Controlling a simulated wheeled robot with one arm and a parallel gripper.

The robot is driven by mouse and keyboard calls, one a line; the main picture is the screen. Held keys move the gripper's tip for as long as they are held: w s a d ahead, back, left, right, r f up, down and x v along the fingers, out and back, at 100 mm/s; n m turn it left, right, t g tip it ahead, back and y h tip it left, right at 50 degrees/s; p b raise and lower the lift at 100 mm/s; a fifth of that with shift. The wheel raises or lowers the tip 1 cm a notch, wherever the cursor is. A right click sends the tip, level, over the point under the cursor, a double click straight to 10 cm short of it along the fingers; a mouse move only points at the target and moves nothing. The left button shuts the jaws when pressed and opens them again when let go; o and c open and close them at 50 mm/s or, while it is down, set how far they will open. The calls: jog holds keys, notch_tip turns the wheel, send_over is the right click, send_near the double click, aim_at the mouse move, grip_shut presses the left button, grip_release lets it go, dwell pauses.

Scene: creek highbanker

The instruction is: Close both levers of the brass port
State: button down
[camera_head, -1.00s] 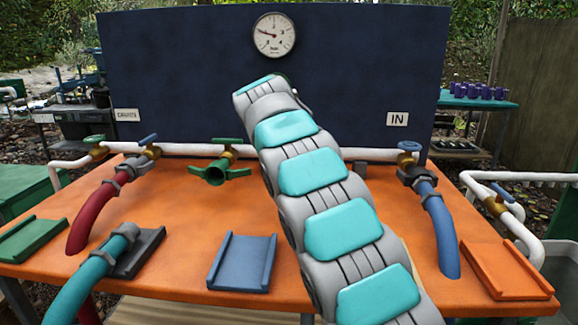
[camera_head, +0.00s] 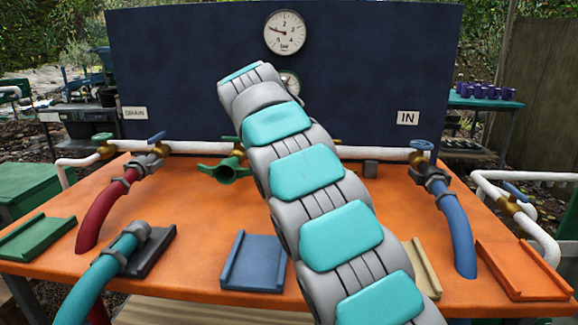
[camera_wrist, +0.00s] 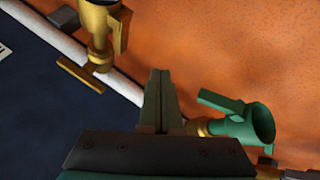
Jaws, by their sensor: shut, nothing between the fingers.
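The brass port (camera_wrist: 101,35) shows at the upper left of the wrist view, on the white pipe, with its mouth cut off by the top edge. A brass lever (camera_wrist: 123,30) stands along its right side; its other lever I cannot make out. A brass tap handle (camera_wrist: 80,76) sits behind it. My gripper (camera_wrist: 160,72) is shut and empty, apart from the port and between it and the green port (camera_wrist: 250,125). In the head view my arm hides the brass port and the gripper, while the green port (camera_head: 225,168) shows left of the arm, its left lever outspread.
A dark blue panel (camera_head: 180,70) with a gauge (camera_head: 285,33) rises behind the white pipe. A red hose (camera_head: 100,212) and a teal hose (camera_head: 95,282) lie left, a blue hose (camera_head: 459,235) right. Coloured trays, such as the blue one (camera_head: 255,262), line the orange table's front.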

jog(key=s+a+r+p, duration=0.1)
jog(key=s+a+r, duration=0.2)
jog(key=r, duration=0.3)
jog(key=shift+a, duration=0.2)
jog(key=shift+d, duration=0.1)
